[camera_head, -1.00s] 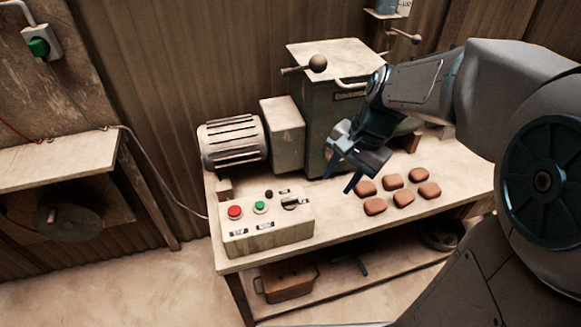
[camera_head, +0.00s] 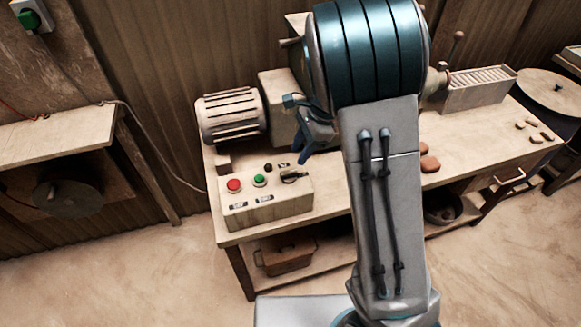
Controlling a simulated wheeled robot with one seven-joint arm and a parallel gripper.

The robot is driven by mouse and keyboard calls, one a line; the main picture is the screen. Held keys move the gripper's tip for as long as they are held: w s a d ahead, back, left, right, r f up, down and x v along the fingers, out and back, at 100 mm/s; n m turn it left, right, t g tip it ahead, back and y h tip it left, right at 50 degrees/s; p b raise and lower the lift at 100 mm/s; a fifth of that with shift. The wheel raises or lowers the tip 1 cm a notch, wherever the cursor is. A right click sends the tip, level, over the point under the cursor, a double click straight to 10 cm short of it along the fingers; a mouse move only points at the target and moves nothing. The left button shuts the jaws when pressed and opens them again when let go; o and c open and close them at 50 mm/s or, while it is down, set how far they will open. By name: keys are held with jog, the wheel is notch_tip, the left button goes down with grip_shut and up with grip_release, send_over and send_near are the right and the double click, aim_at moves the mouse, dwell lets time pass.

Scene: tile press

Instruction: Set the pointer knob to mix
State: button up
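The black pointer knob (camera_head: 293,177) sits on the top right of a pale control box (camera_head: 267,212) at the left front of the bench. Its pointer lies roughly sideways across the box top; I cannot read the markings around it, so I cannot tell which setting it is on. My gripper (camera_head: 308,152) hangs just above and behind the knob, apart from it, with a dark blue finger pointing down and left. My arm hides part of the gripper, so its opening is unclear. Nothing is seen held in it.
A red button (camera_head: 234,185), a green button (camera_head: 259,181) and a small dark knob (camera_head: 268,168) sit left of the pointer knob. A motor (camera_head: 231,117) stands behind the box. My arm covers much of the press and most brown tiles (camera_head: 430,163). The bench's right part has bare space.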

aim_at(289, 172)
jog(key=x, duration=0.7)
grip_shut()
